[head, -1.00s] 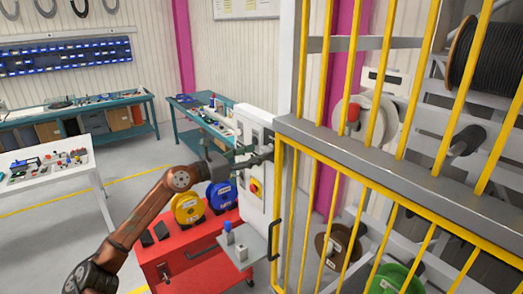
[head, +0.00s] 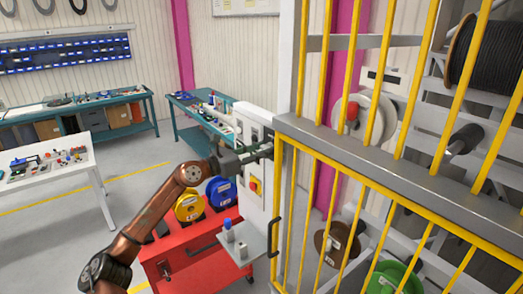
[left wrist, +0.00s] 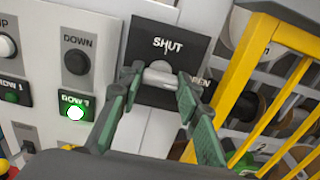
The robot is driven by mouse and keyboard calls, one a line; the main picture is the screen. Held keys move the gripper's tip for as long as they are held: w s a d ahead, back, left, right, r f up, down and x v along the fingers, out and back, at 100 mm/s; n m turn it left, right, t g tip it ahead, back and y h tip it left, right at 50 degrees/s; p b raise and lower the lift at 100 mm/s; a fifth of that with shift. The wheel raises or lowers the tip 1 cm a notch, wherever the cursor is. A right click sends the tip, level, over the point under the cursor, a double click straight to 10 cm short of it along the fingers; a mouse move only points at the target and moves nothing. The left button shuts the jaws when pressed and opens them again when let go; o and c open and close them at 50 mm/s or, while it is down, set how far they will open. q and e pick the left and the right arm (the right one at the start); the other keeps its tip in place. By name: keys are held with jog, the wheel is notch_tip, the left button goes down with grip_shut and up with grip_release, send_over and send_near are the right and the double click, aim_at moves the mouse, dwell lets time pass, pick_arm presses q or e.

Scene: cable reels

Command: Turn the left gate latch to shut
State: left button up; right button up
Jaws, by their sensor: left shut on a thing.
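My left gripper (head: 262,153) reaches from the left to the post beside the yellow barred gate (head: 349,178). In the left wrist view its two green fingers (left wrist: 158,82) are closed on a pale metal latch handle (left wrist: 160,73), one finger on each side. The handle lies on a black latch plate (left wrist: 150,45) with the word SHUT above it. The word OPEN shows at the right, partly hidden by a finger. In the head view the latch is too small and covered to read. My right gripper is in neither view.
A white control panel (left wrist: 50,75) with a DOWN button (left wrist: 77,62) and a lit green row button (left wrist: 75,112) stands left of the latch. Below my arm is a red cabinet (head: 190,250) with yellow and blue reels. Cable reels stand behind the gate bars.

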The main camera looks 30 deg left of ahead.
pick_arm(q)
jog(key=c, duration=0.4)
jog(key=shift+c, duration=0.2)
jog(key=n+p, duration=0.3)
jog(key=shift+r, duration=0.15)
jog(key=n+p, duration=1.1)
jog(key=n, duration=0.1)
jog(key=shift+p, duration=0.35)
jog(key=shift+a+n+p, duration=0.1)
jog(key=shift+n+p, duration=1.35)
jog(key=shift+n, duration=0.05)
